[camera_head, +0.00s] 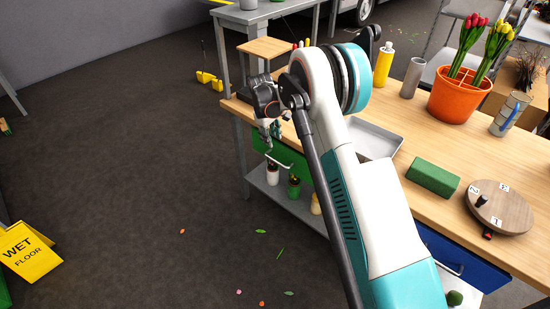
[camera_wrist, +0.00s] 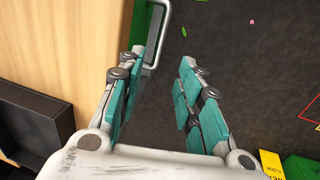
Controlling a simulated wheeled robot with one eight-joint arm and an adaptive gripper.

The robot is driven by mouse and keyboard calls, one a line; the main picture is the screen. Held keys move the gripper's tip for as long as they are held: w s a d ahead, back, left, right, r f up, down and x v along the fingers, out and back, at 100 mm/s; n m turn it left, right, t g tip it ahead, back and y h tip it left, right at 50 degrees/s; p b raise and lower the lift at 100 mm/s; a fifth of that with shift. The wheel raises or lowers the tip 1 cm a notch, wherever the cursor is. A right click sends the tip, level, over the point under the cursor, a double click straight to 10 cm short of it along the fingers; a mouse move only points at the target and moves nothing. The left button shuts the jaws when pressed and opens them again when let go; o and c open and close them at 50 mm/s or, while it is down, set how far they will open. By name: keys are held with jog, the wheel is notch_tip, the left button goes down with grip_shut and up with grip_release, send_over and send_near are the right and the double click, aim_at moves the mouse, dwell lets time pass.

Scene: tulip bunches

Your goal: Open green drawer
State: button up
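The green drawer (camera_head: 262,144) is in the front of the workbench, under the tabletop, partly hidden by my arm. It looks shut. Its pale bar handle (camera_head: 280,164) shows below my gripper. In the wrist view, the green drawer front (camera_wrist: 138,24) is a narrow strip at the table edge, and the silver handle (camera_wrist: 156,38) stands out from it, by the tip of the left finger. My gripper (camera_head: 272,132) is at the drawer front, fingers pointing down. In the wrist view my gripper (camera_wrist: 163,60) is open with nothing between its fingers. I cannot tell whether the left finger touches the handle.
The wooden tabletop (camera_head: 405,165) holds a metal tray (camera_head: 376,139), a green block (camera_head: 433,177), a round board (camera_head: 500,208) and an orange tulip pot (camera_head: 457,96). A blue drawer (camera_head: 462,258) is farther right. Small bottles (camera_head: 294,186) stand on the lower shelf.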

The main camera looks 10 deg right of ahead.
aim_at(275, 161)
jog(key=f+b, duration=0.1)
jog(key=f, duration=0.3)
jog(key=w+d+f+b, duration=0.1)
jog(key=f+b, duration=0.1)
jog(key=f, duration=0.3)
jog(key=d+f+b, duration=0.1)
jog(key=f+b, duration=0.1)
jog(key=f, duration=0.3)
jog(key=shift+w+f, duration=0.15)
jog(key=shift+w, duration=0.2)
grip_shut()
